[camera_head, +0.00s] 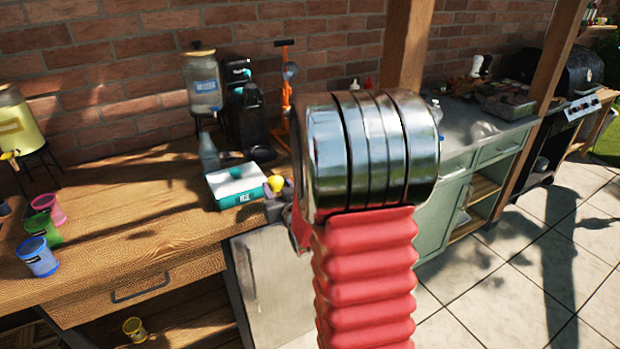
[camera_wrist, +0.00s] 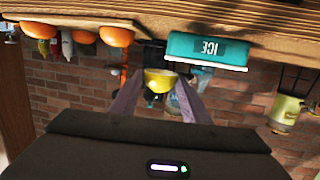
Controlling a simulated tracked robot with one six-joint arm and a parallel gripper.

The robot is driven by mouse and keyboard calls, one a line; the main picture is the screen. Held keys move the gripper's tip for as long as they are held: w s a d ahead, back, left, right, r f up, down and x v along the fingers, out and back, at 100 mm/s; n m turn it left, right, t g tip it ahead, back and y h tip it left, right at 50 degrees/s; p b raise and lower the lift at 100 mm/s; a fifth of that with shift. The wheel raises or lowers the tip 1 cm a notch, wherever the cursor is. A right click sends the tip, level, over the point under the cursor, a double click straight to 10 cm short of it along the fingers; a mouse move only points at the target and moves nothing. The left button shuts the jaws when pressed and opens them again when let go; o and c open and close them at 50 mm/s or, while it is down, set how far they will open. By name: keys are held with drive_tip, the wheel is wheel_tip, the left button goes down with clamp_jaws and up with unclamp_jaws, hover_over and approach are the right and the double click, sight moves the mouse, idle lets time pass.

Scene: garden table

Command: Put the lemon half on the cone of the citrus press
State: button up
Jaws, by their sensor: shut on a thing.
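The yellow lemon half (camera_head: 277,184) is between the fingers of my gripper (camera_head: 278,189), in front of the ice box's right end. In the wrist view, which is upside down, the lemon half (camera_wrist: 160,79) sits between the two fingertips of my gripper (camera_wrist: 162,84), held clear in the air. The citrus press (camera_head: 285,95) looks to be the tall orange stand with a dark lever at the back of the wooden counter, behind the lemon half. Its lower part and its cone are hidden or too small to tell, partly because of my arm.
A teal and white ice box (camera_head: 237,185) stands close left of the gripper. Behind it are a black machine (camera_head: 243,110), a clear bottle (camera_head: 208,152) and a glass dispenser (camera_head: 203,85). Several oranges (camera_wrist: 117,36) show in the wrist view. Coloured cups (camera_head: 38,256) stand at left.

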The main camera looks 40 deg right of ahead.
drive_tip(key=w+a+f+n+y, duration=0.1)
drive_tip(key=a+y, duration=0.1)
drive_tip(key=a, duration=0.7)
drive_tip(key=w+a+f+n+y, duration=0.1)
drive_tip(key=w+a+n, duration=0.1)
drive_tip(key=a, duration=0.8)
drive_tip(key=w+a+f+n+t+y, duration=0.1)
drive_tip(key=a+y, duration=0.1)
drive_tip(key=a, duration=0.7)
drive_tip(key=shift+w+a+f+y, duration=0.25)
drive_tip(key=shift+w+a+y, duration=0.05)
drive_tip(key=shift+w+a, duration=0.1)
